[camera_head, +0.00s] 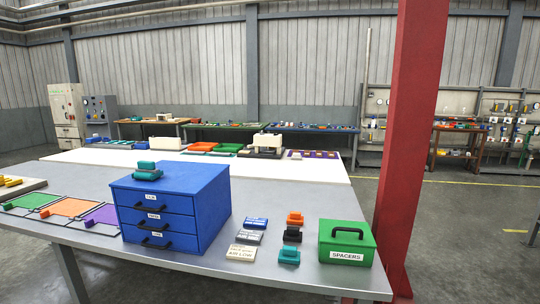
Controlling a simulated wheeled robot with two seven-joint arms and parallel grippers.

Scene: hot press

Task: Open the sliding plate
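Neither of my grippers shows in the head view. No part is plainly recognisable as the sliding plate. A low white and dark machine (266,143) stands on the white table at the back. It is too small to tell whether it is a press or whether it has a plate that is open or shut. Flat green (32,200), orange (69,207) and purple (103,215) panels with small coloured blocks at their front lie at the left of the grey table.
A blue three-drawer cabinet (205,187), drawers shut, stands on the grey table (276,205) with teal blocks (148,171) on top. A green SPACERS box (346,241) and several small blocks sit to its right. A red column (407,120) rises at the right.

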